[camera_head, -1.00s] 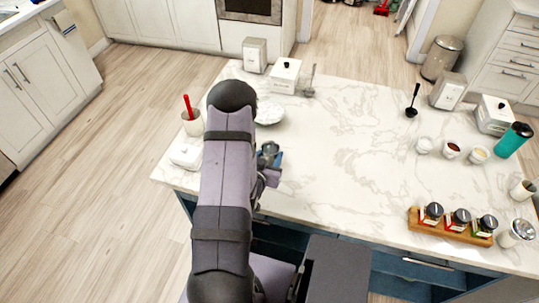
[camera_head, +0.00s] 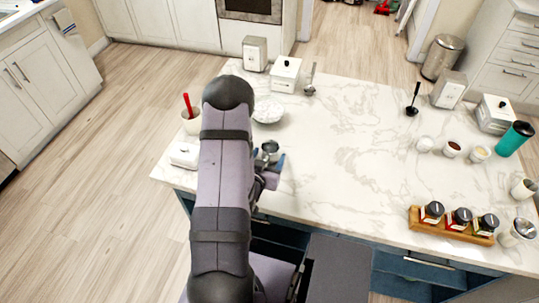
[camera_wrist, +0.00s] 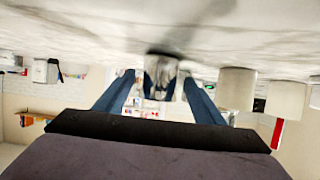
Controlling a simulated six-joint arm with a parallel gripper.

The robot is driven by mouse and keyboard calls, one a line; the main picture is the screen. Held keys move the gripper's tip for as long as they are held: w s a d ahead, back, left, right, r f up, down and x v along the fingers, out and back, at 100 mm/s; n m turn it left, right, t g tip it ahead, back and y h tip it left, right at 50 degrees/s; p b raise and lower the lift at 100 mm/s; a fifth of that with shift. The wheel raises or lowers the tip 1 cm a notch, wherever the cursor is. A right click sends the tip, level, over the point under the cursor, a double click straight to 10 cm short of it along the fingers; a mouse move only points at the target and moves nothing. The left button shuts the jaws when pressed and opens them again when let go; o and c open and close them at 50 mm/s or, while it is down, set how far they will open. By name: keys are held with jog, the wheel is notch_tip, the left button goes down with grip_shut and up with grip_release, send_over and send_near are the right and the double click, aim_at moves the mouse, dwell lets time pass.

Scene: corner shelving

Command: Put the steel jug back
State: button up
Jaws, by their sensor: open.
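A small steel jug (camera_head: 270,147) stands on the marble counter near its front left edge, partly hidden by my arm. My gripper (camera_head: 270,160) is low at the jug, with its blue fingers apart. In the wrist view, which is upside down, the jug (camera_wrist: 160,70) shows between the two open fingertips of my gripper (camera_wrist: 159,82). The fingers are on either side of it; I cannot tell whether they touch it.
A white bowl (camera_head: 267,114) stands behind the jug. A white butter dish (camera_head: 184,157) and a crock (camera_head: 192,127) with a red utensil are to the left. A wooden spice rack (camera_head: 448,230) and several cups are at the right. The counter's middle is clear.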

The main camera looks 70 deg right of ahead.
jog(key=v, duration=0.4)
jog(key=shift+a+r+p, duration=0.2)
jog(key=shift+a+p, duration=0.05)
jog(key=shift+p, duration=0.05)
jog(key=shift+a+r, duration=0.1)
jog(key=shift+a, duration=0.4)
